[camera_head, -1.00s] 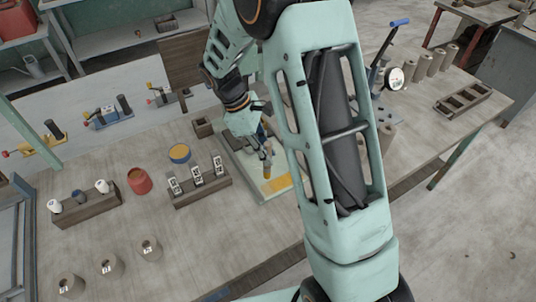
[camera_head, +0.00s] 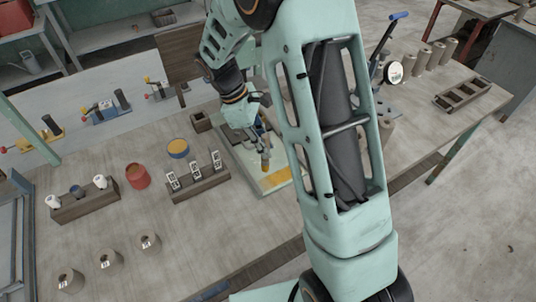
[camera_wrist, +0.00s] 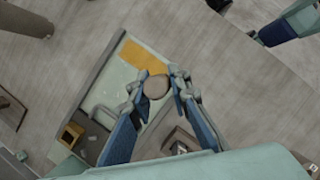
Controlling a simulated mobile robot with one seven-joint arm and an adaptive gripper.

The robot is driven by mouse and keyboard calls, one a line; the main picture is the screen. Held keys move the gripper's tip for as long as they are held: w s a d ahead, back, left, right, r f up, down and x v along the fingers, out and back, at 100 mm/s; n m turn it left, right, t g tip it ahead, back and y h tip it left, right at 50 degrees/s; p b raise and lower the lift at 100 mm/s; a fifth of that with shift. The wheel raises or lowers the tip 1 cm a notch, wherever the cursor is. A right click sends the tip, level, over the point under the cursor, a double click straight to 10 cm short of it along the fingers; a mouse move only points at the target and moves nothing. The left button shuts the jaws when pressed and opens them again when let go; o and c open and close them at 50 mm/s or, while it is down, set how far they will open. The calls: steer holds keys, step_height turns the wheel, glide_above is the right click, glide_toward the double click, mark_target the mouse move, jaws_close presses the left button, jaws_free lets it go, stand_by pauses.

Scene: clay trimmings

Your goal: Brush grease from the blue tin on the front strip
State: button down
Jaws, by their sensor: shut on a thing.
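In the wrist view my gripper's fingers (camera_wrist: 158,88) close around the brush's round end (camera_wrist: 156,87). A yellow front strip (camera_head: 277,179) lies along the board's near edge, just beyond the brush tip; it also shows in the wrist view (camera_wrist: 143,56). I cannot tell whether the bristles touch the board.
A red tin (camera_head: 137,176) stands left of the blue tin. A dark rack (camera_head: 200,182) with several labelled pieces is close to the board's left.

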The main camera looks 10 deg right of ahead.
steer(key=shift+f+b, duration=0.2)
steer(key=shift+b, duration=0.3)
steer(key=shift+d, duration=0.1)
